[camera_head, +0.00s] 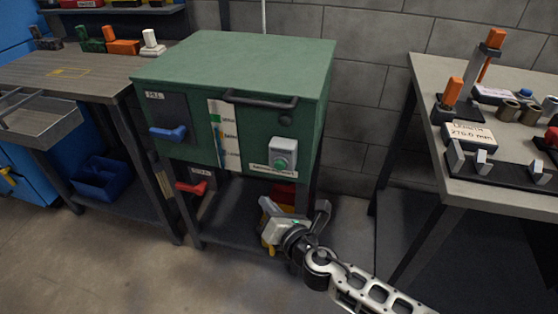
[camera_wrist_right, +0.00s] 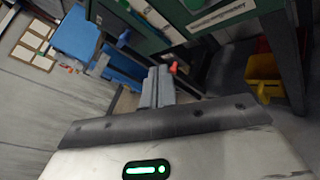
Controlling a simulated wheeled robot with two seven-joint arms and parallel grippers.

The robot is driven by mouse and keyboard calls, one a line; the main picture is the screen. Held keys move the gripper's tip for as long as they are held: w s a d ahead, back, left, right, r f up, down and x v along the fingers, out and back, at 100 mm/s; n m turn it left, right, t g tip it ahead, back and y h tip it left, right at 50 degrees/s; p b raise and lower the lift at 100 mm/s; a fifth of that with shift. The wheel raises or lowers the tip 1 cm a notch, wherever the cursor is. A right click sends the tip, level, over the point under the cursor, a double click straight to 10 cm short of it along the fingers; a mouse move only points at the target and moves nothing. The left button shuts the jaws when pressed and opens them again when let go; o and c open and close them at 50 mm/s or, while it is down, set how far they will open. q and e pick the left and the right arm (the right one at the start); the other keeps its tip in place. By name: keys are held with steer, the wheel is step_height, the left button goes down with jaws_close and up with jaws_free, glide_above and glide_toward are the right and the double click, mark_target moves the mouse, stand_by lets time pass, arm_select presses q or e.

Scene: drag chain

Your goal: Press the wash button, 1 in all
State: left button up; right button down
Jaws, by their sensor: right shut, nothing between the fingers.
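The green button (camera_head: 281,163) sits on a light box on the front of the green cabinet (camera_head: 230,60), at its right side, above a white label. My right gripper (camera_head: 266,206) is below the button and a little to its left, apart from it, in front of the cabinet's lower open part. Its fingers (camera_wrist_right: 157,88) are shut together and empty in the right wrist view. My left gripper is not in view.
A blue handle (camera_head: 168,133) and a red handle (camera_head: 191,188) stick out of the cabinet's left side. A top bar handle (camera_head: 260,100) crosses its upper front. A workbench (camera_head: 500,190) with parts stands right, another bench (camera_head: 60,75) left. Open floor lies in front.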

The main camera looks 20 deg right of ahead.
mark_target(275, 166)
steer(key=w+d, duration=0.5)
steer(key=w, duration=0.2)
steer(key=shift+w+b, duration=0.15)
steer(key=shift+b, duration=0.3)
stand_by(1.0)
steer(key=shift+w, duration=0.15)
stand_by(0.9)
steer(key=shift+w+d, duration=0.2)
steer(key=shift+w+d, duration=0.35)
steer(key=shift+w, duration=0.1)
stand_by(1.0)
steer(key=shift+a+r, duration=0.1)
steer(key=shift+s+a, duration=0.5)
steer(key=shift+s, duration=0.3)
